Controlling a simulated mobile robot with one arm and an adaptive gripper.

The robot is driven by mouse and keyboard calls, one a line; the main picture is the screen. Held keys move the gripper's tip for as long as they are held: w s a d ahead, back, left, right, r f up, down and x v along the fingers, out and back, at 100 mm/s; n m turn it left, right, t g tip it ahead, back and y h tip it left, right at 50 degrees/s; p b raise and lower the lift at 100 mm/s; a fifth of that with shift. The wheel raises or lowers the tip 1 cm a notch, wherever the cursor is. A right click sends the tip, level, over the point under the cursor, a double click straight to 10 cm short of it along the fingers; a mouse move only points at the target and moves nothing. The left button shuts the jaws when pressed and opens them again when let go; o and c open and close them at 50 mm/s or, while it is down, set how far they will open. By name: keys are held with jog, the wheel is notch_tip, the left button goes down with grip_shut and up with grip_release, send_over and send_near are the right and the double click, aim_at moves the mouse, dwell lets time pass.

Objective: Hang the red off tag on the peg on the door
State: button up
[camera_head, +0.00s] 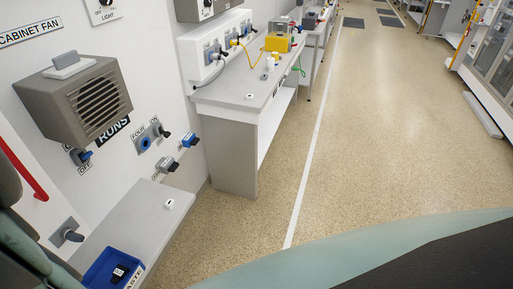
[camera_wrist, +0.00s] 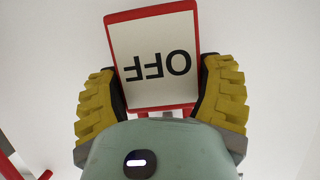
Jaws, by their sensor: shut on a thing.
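The red-bordered tag (camera_wrist: 158,52) with a white face shows the word OFF upside down in the wrist view. My gripper (camera_wrist: 162,78) has its ridged yellow fingers shut on the tag's left and right edges. Pale blank surface lies behind the tag. I cannot make out the peg in either view, nor tell how far the tag is from the door. In the head view my gripper and the tag are not visible; my own arm fills the bottom right and the left edge.
A red bar (camera_head: 22,172) crosses the white surface at the far left. A grey vented box (camera_head: 86,100) juts from the wall above several switches. A blue bin (camera_head: 102,269) sits on the grey ledge (camera_head: 138,214). The speckled floor (camera_head: 385,130) to the right is clear.

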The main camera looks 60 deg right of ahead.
jog(key=o, duration=1.2)
